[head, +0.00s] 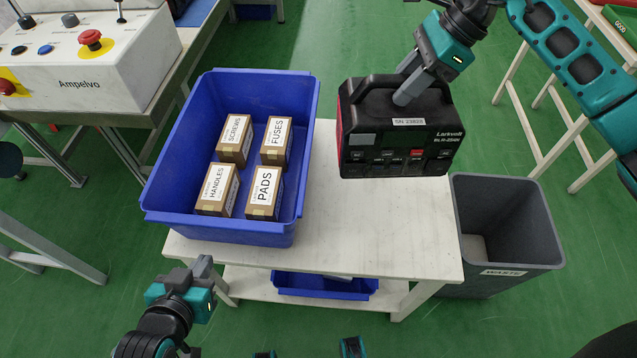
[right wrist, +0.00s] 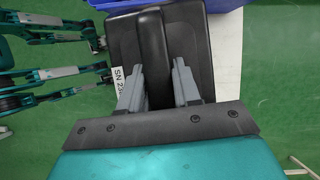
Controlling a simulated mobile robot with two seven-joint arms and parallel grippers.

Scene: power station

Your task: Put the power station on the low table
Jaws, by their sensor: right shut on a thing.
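The power station (head: 398,135) is a black box with a red side, a top handle and a front panel of sockets. My right gripper (head: 405,97) is shut on its handle, which runs between the two fingers in the right wrist view (right wrist: 158,80). The power station is upright over the back right part of the low white table (head: 370,225), and its right end reaches past the table's edge. It appears raised, but its underside is hidden. My left gripper (head: 203,268) is low at the table's front left, apart from everything; its finger opening is unclear.
A blue crate (head: 180,140) with several labelled boxes covers the table's left half. The right front tabletop is clear. A grey waste bin (head: 515,205) stands right of the table. A blue tray (head: 325,288) is on the lower shelf. A control panel (head: 95,65) stands at the left.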

